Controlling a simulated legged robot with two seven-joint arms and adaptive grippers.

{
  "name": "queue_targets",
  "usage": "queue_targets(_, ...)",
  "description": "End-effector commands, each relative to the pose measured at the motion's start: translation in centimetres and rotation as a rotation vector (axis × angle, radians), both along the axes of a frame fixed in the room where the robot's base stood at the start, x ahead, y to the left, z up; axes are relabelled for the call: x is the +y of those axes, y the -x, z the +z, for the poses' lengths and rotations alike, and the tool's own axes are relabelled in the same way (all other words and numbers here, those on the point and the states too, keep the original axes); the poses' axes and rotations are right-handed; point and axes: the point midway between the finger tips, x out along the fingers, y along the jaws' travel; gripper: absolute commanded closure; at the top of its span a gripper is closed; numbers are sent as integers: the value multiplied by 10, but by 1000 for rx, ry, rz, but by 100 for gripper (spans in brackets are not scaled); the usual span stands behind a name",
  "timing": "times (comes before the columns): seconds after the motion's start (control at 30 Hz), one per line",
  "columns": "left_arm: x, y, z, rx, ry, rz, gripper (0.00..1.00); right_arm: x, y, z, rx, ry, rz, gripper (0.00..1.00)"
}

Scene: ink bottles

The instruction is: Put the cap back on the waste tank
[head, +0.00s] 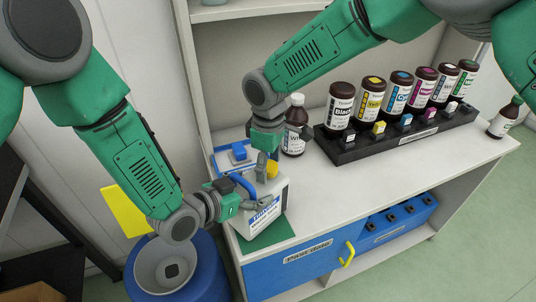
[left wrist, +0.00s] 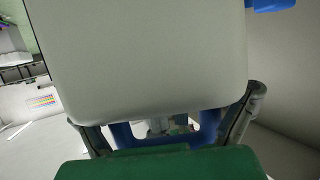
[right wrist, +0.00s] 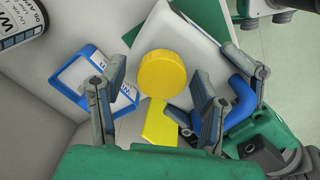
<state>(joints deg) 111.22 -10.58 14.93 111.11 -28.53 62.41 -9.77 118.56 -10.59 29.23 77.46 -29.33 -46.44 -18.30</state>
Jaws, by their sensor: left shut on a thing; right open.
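The waste tank (head: 262,222) is a white container with a blue handle (head: 243,187). It stands on a green mat (head: 268,236) at the left end of the counter. My left gripper (head: 243,196) is shut on the handle; the tank's pale wall (left wrist: 140,60) fills much of the left wrist view. The round yellow cap (right wrist: 161,70) is at the tank's top and also shows in the head view (head: 272,171). I cannot tell whether it is fully seated. My right gripper (right wrist: 158,100) is open above it, with a finger on either side.
A blue-framed labelled item (right wrist: 84,76) lies beside the tank. A brown bottle (head: 294,128) stands behind it. A black rack (head: 365,147) with several ink bottles is at the right. A blue bin (head: 205,268) stands below, left of the counter. The counter's front middle is clear.

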Motion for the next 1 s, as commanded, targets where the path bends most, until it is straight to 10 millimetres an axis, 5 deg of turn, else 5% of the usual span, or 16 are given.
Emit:
queue_targets(0.3, 0, -1, 1, -3, 2, 0, 92, 0, 0, -2, 0, 0, 0, 43)
queue_targets(0.47, 0, -1, 1, -3, 2, 0, 92, 0, 0, -2, 0, 0, 0, 96)
queue_targets(0.67, 0, 0, 1, -3, 2, 0, 92, 0, 0, -2, -1, 0, 0, 96)
queue_targets(0.7, 0, 0, 1, -3, 2, 0, 92, 0, 0, -2, -1, 0, 0, 55)
queue_targets(0.77, 0, 0, 1, -3, 2, 0, 92, 0, 0, -2, -1, 0, 0, 37)
queue_targets(1.0, 0, -1, 1, -3, 2, 0, 92, 0, 0, -2, 0, 0, 0, 37)
